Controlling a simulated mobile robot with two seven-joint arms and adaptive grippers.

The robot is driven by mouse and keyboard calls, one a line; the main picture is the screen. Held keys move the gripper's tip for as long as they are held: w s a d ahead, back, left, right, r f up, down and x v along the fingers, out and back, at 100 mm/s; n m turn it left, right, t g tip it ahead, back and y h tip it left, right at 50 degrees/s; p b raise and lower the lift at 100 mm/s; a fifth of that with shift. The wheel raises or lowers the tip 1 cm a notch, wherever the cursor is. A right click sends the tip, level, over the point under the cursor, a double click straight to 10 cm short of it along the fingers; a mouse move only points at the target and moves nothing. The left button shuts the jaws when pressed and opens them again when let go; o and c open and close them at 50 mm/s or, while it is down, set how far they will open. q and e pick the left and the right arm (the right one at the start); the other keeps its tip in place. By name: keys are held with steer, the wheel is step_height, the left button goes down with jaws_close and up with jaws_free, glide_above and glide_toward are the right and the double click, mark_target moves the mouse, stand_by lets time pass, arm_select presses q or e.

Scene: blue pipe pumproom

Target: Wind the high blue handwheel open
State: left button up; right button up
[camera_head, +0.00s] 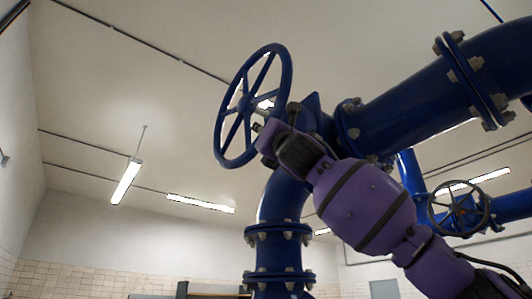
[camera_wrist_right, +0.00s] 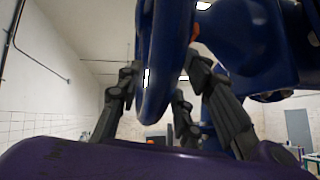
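The high blue handwheel (camera_head: 287,78) is mounted on the blue pipework, upper centre in the head view. It has a round rim and several spokes. My right arm comes in from the lower right, and my right gripper (camera_head: 268,138) is at the lower right part of the wheel, its fingers mostly hidden. In the right wrist view the wheel's rim (camera_wrist_right: 163,75) is close and nearly edge-on. It runs down between the dark fingers of my right gripper (camera_wrist_right: 166,68), which are spread to either side. Firm contact is not visible. My left gripper is not in view.
A thick flanged blue pipe (camera_head: 405,95) runs to the upper right, and a blue elbow (camera_head: 282,215) drops below the wheel. A smaller dark handwheel (camera_head: 460,206) is at the right, behind my arm. Left of the high wheel is open room.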

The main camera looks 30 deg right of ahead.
mark_target(284, 96)
jaws_close()
steer(key=s+r+n+g+y, duration=0.1)
steer(key=s+r+g, duration=0.1)
steer(key=s+r, duration=0.1)
steer(key=s+r+g, duration=0.2)
steer(key=s+r, duration=0.1)
steer(key=shift+s+d+r+n+y, duration=0.2)
steer(key=shift+s+r+n+y, duration=0.1)
steer(key=shift+s+n+y, duration=0.1)
steer(key=shift+s+r+g+y, duration=0.15)
steer(key=shift+r+g+y, duration=0.2)
steer(key=shift+g, duration=0.25)
steer(key=shift+w+f, duration=0.1)
steer(key=shift+w, duration=0.1)
steer(key=shift+o, duration=1.7)
jaws_free()
steer(key=shift+s, duration=0.1)
